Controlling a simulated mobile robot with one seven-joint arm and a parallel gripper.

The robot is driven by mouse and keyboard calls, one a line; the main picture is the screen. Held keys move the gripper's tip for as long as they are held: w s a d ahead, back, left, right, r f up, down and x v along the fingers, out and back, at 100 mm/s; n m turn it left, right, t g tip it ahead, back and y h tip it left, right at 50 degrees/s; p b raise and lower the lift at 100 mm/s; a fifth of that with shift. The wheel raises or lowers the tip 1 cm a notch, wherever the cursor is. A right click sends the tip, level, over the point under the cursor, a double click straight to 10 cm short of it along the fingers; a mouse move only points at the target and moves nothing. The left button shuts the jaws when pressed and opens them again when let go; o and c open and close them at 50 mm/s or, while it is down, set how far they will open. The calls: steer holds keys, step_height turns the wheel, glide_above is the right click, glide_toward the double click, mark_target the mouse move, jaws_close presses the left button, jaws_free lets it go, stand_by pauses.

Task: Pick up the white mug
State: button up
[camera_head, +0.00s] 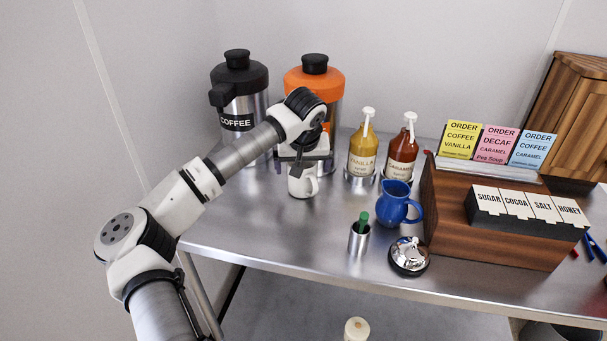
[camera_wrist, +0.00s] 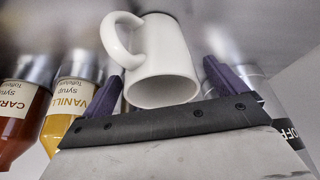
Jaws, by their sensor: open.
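The white mug (camera_head: 302,183) stands on the steel counter in front of the orange-topped dispenser. In the wrist view the mug (camera_wrist: 165,65) is large, its mouth toward the camera and its handle to the left. In the wrist view my open gripper (camera_wrist: 165,80) has one dark finger on each side of the mug, with gaps visible. I cannot tell exactly how deep the fingers reach along the mug.
The coffee dispenser (camera_head: 240,105) and orange-topped dispenser (camera_head: 330,85) stand behind. Vanilla (camera_head: 362,152) and caramel (camera_head: 401,155) syrup bottles, a blue pitcher (camera_head: 393,203), a metal cup (camera_head: 358,240) and a bell (camera_head: 409,257) are to the right. The counter's front left (camera_head: 250,225) is clear.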

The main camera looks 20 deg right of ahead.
steer(key=shift+x, duration=0.9)
steer(key=shift+c, duration=0.3)
steer(key=c, duration=1.2)
steer(key=shift+r, duration=0.1)
steer(key=shift+c, duration=0.8)
steer(key=shift+r, duration=0.2)
